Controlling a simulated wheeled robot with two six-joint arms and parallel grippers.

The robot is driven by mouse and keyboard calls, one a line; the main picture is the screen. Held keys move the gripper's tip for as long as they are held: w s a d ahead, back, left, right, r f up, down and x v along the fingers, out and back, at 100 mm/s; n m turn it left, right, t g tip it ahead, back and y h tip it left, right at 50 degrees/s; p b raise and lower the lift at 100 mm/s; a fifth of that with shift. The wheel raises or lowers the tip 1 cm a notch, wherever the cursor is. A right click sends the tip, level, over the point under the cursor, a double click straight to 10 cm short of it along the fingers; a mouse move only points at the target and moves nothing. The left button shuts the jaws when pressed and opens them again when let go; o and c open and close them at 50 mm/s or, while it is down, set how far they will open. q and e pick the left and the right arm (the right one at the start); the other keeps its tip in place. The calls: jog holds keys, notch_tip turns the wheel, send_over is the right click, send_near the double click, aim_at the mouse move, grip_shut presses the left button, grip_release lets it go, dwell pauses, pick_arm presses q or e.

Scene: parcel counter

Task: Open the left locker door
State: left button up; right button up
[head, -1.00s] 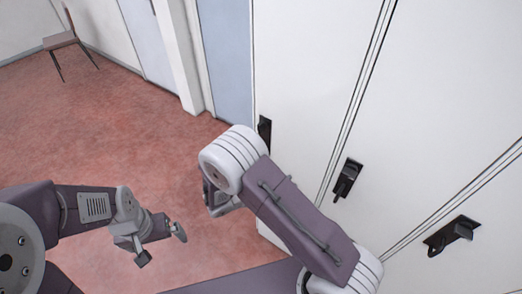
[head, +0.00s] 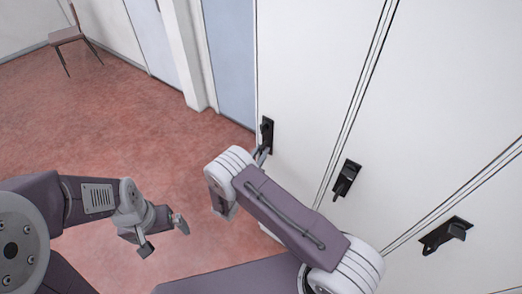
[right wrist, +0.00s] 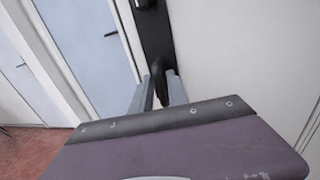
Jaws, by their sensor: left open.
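The left locker door (head: 312,80) is a white panel, shut, on the right side of the head view. Its black handle (head: 267,132) is near the door's left edge. My right gripper (head: 262,155) is at this handle, mostly hidden behind my arm in the head view. In the right wrist view, the dark handle (right wrist: 160,86) stands between the two grey fingers of my right gripper (right wrist: 159,92). The fingers are apart on either side of it; contact is not clear. My left gripper (head: 165,238) is open and empty above the floor, away from the lockers.
Two more black handles, a middle one (head: 346,179) and a right one (head: 446,235), sit on the neighbouring white doors. A blue-grey door (head: 229,60) is left of the lockers. A chair (head: 75,37) stands far left. The red floor (head: 130,110) between is clear.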

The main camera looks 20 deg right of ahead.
jog(key=shift+w, duration=0.1)
grip_shut()
dwell(1.4)
